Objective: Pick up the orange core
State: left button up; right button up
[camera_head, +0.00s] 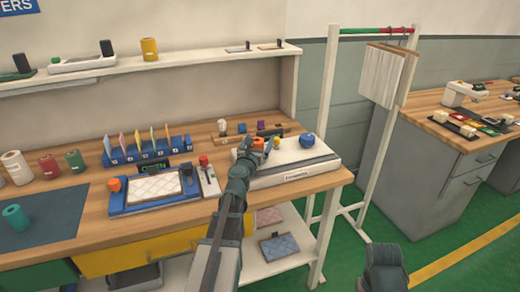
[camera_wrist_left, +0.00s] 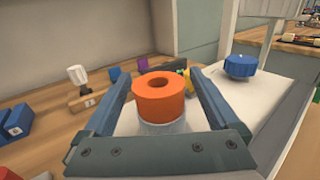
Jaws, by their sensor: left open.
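The orange core (camera_wrist_left: 160,98) is a short ring with a hole in its top. In the left wrist view it sits on a pale grey round post. In the head view the orange core (camera_head: 258,143) shows small and partly hidden by my gripper. My left gripper (camera_head: 263,145) is open over the white press-like machine (camera_head: 293,171). In the left wrist view its fingers stand on both sides of the core, and I cannot tell whether they touch it.
A blue knob (camera_head: 307,141) stands on the white machine, right of the core. Small blocks (camera_head: 268,129) lie behind it. A blue tray (camera_head: 157,205) with a quilted pad and a file rack (camera_head: 147,155) are to the left. A rack with hanging cloth (camera_head: 381,76) stands right.

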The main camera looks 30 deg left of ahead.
pick_arm(q)
jog(key=shift+w+a, duration=0.2)
jog(key=shift+w, duration=0.3)
jog(key=shift+s, duration=0.1)
jog(key=shift+c, duration=0.7)
grip_shut()
jog(key=shift+r, duration=0.1)
notch_tip(320, 180, up, 10)
jog(key=p, duration=1)
